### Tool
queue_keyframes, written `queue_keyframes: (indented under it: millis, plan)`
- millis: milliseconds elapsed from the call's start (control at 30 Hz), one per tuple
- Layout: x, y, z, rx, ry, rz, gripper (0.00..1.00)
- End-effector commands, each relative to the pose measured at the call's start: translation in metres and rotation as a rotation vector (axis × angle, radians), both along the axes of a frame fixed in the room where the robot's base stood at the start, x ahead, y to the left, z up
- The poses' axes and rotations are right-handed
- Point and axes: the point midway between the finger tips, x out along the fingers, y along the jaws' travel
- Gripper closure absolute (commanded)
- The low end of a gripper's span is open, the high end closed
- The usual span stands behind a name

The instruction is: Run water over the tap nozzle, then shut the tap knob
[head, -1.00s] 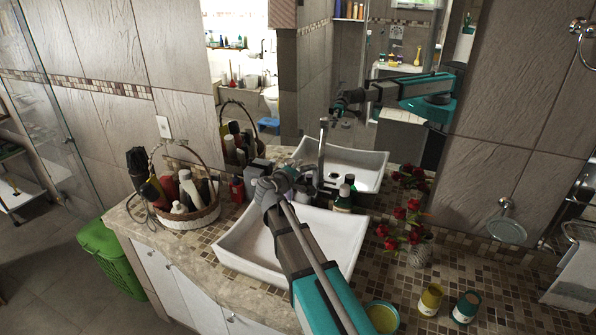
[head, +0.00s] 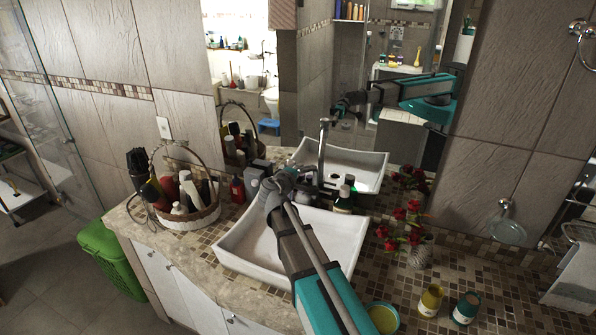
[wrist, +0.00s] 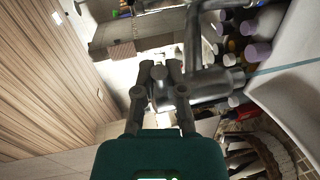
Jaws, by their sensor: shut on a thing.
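The tap (head: 321,155) is a tall chrome post with its nozzle (head: 324,122) at the top, behind the white basin (head: 343,226). In the wrist view the tap's metal body (wrist: 210,84) lies just right of the fingers. My gripper (head: 284,181) is above the back left of the basin, at the left of the tap's base. In the wrist view my gripper (wrist: 159,68) is shut on the tap knob (wrist: 159,76), which the fingers partly hide. I cannot make out a stream of water.
A wicker basket of bottles (head: 205,222) stands left of the basin. A dark bottle (head: 343,201) stands close right of the tap. A vase of red flowers (head: 418,252) and several jars are at right. The mirror behind reflects my arm.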

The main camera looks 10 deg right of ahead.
Motion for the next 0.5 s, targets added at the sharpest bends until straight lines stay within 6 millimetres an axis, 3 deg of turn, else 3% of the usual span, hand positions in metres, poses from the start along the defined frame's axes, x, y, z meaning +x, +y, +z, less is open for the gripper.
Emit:
queue_keyframes:
  millis: [500]
  plan:
    - [0.0058, -0.0107, -0.0011, 0.005, 0.002, 0.252, 1.00]
